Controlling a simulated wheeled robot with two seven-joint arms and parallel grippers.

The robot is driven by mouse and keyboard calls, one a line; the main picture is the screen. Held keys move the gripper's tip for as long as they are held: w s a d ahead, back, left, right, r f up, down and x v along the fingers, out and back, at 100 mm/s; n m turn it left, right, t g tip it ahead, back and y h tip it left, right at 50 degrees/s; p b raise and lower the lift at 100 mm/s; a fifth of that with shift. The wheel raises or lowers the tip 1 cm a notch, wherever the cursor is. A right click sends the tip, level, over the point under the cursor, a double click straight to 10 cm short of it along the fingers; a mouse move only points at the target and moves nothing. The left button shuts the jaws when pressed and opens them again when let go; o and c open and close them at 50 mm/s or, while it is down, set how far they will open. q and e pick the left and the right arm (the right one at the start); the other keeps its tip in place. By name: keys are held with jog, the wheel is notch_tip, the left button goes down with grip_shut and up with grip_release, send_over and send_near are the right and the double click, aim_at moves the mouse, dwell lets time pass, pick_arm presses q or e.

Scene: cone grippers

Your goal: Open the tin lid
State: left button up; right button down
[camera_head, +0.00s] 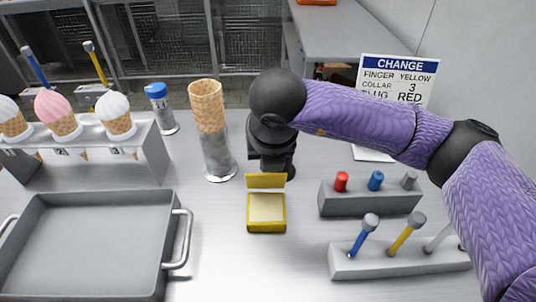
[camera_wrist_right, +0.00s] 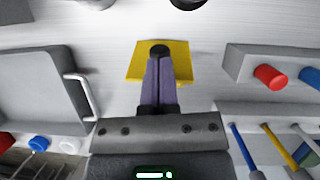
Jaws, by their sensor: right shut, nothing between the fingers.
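The yellow tin (camera_head: 266,225) sits on the table in the middle of the head view. Its pale inside shows, and its yellow lid (camera_head: 266,181) stands raised at the back edge. In the right wrist view a yellow surface of the tin or lid (camera_wrist_right: 180,50) lies behind my fingers; I cannot tell which part it is. My right gripper (camera_wrist_right: 159,55) is shut and empty, with its fingertips over that yellow surface. In the head view its dark body is just behind the raised lid; whether it touches the lid is hidden. My left gripper is not in view.
A grey tray (camera_head: 85,195) with handles stands left of the tin. A tall cone stack (camera_head: 208,110) stands behind-left, near a cone rack (camera_head: 150,165). Plug and tool holders (camera_head: 370,205) (camera_head: 400,265) stand to the right. A sign (camera_head: 398,80) stands at the back right.

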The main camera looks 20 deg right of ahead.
jog(key=shift+b, duration=0.3)
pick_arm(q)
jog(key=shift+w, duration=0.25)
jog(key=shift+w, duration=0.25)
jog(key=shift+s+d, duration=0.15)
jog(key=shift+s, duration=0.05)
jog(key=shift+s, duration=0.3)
